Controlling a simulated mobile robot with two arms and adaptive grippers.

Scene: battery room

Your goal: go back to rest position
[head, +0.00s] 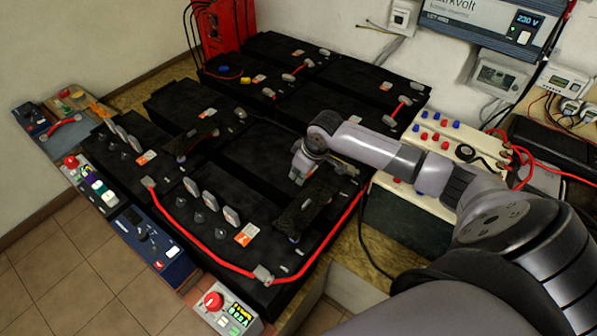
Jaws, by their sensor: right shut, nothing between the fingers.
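My right arm reaches in from the right side. Its wrist is bent down over the black batteries, and my right gripper (298,176) is at its end, above the middle of the battery bank. The gripper is shut and empty; its fingertips are small and hard to make out against the dark tops. My left gripper is not in view.
Black batteries (262,148) fill the bench, with a red cable (190,238) along the near edge. A red unit (222,25) stands at the back left. A green-grey box (400,212) with terminals stands under my forearm. An inverter (490,18) hangs on the wall. Tiled floor (75,265) lies at left.

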